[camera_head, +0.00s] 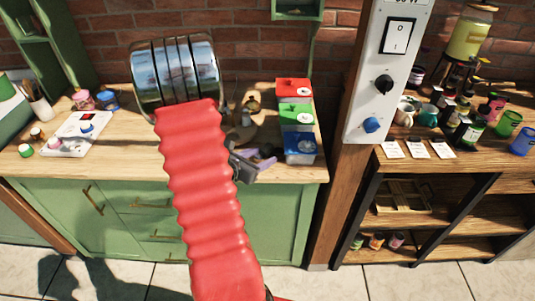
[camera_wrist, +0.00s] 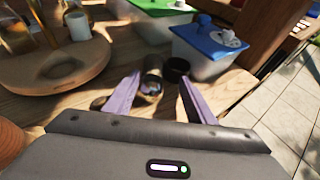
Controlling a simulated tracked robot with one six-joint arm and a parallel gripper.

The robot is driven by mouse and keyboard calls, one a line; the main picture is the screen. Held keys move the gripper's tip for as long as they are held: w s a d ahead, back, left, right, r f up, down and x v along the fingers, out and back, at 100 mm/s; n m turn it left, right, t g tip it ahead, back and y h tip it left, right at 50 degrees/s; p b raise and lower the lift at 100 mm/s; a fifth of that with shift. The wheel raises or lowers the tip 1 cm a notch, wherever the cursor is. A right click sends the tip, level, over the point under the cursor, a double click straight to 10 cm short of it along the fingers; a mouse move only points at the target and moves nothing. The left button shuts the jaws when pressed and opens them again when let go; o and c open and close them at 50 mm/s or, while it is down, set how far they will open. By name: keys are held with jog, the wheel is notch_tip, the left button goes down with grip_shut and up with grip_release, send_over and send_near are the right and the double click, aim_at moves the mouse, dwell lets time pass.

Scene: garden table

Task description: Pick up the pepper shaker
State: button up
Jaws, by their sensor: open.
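My gripper (camera_wrist: 159,82) is open, with its two purple fingers pointing forward, low over the wooden counter. Between and just beyond the fingertips stands a small shiny, dark-filled shaker (camera_wrist: 152,84), likely the pepper shaker. A dark round piece (camera_wrist: 176,69) is right beside it, near the right fingertip; I cannot tell whether it is a separate item. The fingers do not visibly grip either. In the head view my gripper (camera_head: 262,161) is partly hidden behind my red arm sleeve, near the counter's front edge, and the shaker cannot be made out there.
A blue-lidded container (camera_wrist: 207,50) stands just beyond the right finger; it also shows in the head view (camera_head: 300,148), with green (camera_head: 297,117) and red (camera_head: 293,90) ones behind. A round wooden board (camera_wrist: 50,83) with a white cup (camera_wrist: 78,27) lies left. The counter ends at the right.

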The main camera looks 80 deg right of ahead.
aim_at(261, 157)
jog(key=shift+s+a+f, duration=0.1)
jog(key=shift+a+f, duration=0.15)
jog(key=shift+f, duration=0.15)
jog(key=shift+c, duration=0.4)
jog(key=c, duration=1.2)
jog(key=shift+d+r, duration=0.1)
jog(key=shift+r, duration=0.05)
jog(key=shift+r, duration=0.4)
jog(key=shift+d+r, duration=0.1)
jog(key=shift+r, duration=4.6)
grip_shut()
